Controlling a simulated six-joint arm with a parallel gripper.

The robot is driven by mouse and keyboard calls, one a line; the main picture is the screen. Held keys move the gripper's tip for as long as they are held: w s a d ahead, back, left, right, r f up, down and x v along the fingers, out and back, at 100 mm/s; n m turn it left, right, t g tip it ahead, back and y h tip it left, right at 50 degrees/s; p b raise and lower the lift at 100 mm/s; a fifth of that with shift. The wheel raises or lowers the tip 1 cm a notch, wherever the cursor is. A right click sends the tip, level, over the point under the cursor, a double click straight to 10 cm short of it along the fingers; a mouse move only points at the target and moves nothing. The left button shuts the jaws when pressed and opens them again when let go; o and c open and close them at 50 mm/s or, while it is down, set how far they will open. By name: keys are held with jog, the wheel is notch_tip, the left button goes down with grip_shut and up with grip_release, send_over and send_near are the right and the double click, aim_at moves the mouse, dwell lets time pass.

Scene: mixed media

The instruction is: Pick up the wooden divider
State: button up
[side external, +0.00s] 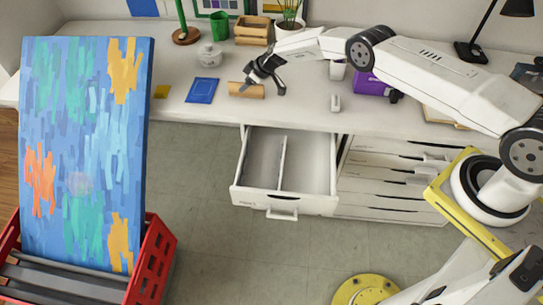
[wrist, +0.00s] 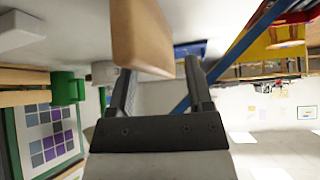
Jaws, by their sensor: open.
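The wooden divider (side external: 238,89) is a small tan piece lying on the white desktop, near its front edge. My gripper (side external: 264,87) is low over the desk at this piece, with dark fingers spread apart. In the wrist view, a tan wooden block (wrist: 142,32) rises in front of the open gripper (wrist: 158,66). It covers part of the left finger and reaches into the gap between the fingers. I cannot tell whether either finger touches it.
An open drawer (side external: 242,172) with an inner partition juts out below the desk. A blue booklet (side external: 202,90) lies left of the wooden piece. A lidded pot (side external: 209,57) and wooden box (side external: 249,33) stand behind. A small white object (side external: 335,102) is to the right.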

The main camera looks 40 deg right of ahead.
jog(key=shift+w+a+f, duration=0.15)
jog(key=shift+f, duration=0.2)
dwell(0.5)
grip_shut()
